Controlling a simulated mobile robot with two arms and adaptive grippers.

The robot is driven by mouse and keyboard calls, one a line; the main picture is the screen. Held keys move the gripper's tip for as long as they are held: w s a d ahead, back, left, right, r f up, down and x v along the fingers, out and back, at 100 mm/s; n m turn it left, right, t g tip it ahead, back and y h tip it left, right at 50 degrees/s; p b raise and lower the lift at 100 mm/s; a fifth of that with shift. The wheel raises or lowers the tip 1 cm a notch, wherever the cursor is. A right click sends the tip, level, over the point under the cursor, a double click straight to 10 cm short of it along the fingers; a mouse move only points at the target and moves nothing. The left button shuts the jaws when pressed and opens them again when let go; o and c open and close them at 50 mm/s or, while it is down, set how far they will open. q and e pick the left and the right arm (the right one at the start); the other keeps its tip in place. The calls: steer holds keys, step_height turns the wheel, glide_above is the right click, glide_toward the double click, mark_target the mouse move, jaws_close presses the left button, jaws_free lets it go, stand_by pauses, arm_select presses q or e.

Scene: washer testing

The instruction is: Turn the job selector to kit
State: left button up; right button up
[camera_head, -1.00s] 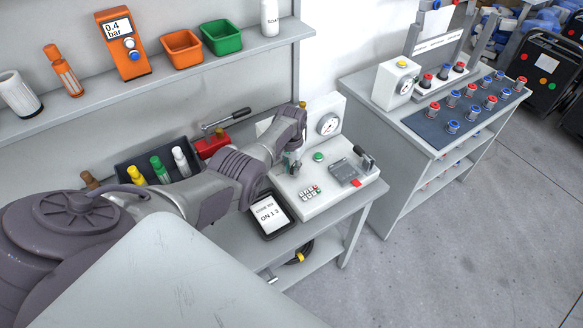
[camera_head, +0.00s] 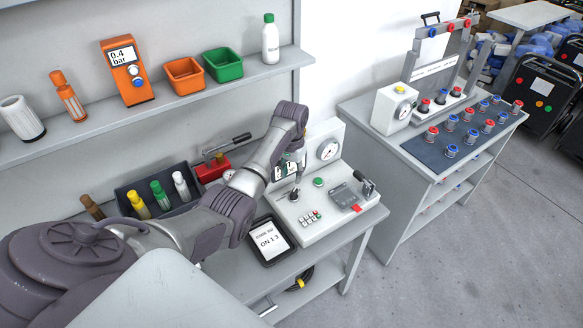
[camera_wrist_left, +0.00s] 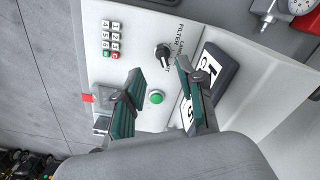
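The job selector is a black knob (camera_wrist_left: 163,54) on the white console panel, with small printed labels beside it, including FILTER. Which label it points at is too small to tell. It also shows as a small dark knob (camera_head: 294,195) in the head view. My left gripper (camera_wrist_left: 160,69) is open and empty, its two green-padded fingers apart on either side of the knob's line in the wrist view. In the head view the left gripper (camera_head: 293,167) hangs above the panel, apart from the knob. My right gripper is in neither view.
The console (camera_head: 328,205) also carries a green button (camera_head: 318,182), a keypad (camera_head: 311,217), a gauge (camera_head: 328,150) and a lever clamp (camera_head: 366,186). A dark tray of bottles (camera_head: 125,199) stands left.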

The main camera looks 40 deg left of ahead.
arm_select(q)
step_height(320, 180, up, 2)
steer(key=shift+r, duration=0.15)
stand_by(0.5)
